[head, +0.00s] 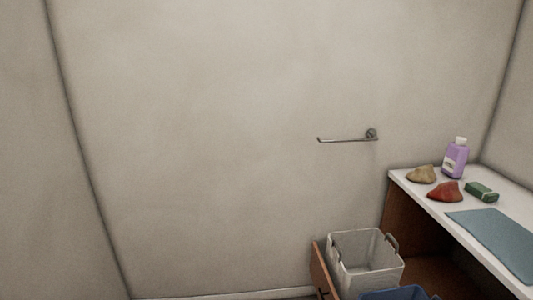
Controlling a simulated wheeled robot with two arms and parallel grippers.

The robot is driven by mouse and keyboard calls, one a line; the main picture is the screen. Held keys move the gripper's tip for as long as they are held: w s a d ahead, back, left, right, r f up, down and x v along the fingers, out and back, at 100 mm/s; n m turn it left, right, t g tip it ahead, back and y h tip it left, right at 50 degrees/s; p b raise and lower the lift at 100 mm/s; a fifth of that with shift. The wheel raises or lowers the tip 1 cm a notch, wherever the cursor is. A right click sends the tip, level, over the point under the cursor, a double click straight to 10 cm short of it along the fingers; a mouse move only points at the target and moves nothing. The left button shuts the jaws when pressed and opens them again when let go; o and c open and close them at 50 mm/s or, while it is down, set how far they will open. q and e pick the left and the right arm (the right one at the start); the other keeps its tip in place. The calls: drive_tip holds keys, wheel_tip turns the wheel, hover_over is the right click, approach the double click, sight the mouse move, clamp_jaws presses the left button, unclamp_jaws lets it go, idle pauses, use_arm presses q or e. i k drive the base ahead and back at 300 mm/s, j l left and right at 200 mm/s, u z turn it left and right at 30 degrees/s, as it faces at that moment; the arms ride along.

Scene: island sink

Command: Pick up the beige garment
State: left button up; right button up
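The beige garment (421,174) lies crumpled in a small heap near the back left corner of the white counter (408,184). It is to the left of a purple bottle and just behind a red crumpled cloth. Neither of my grippers shows in the head view, so their states and distance from the garment are hidden.
A light grey bin (364,262) and a blue bin (400,293) stand below. A metal bar (346,139) juts from the wall.

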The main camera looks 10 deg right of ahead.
sight(425, 174)
drive_tip(key=i+z, duration=0.25)
drive_tip(key=i, duration=0.2)
drive_tip(key=i+j+z, duration=0.25)
drive_tip(key=i, duration=0.15)
drive_tip(key=i+j+z, duration=0.25)
drive_tip(key=i, duration=0.2)
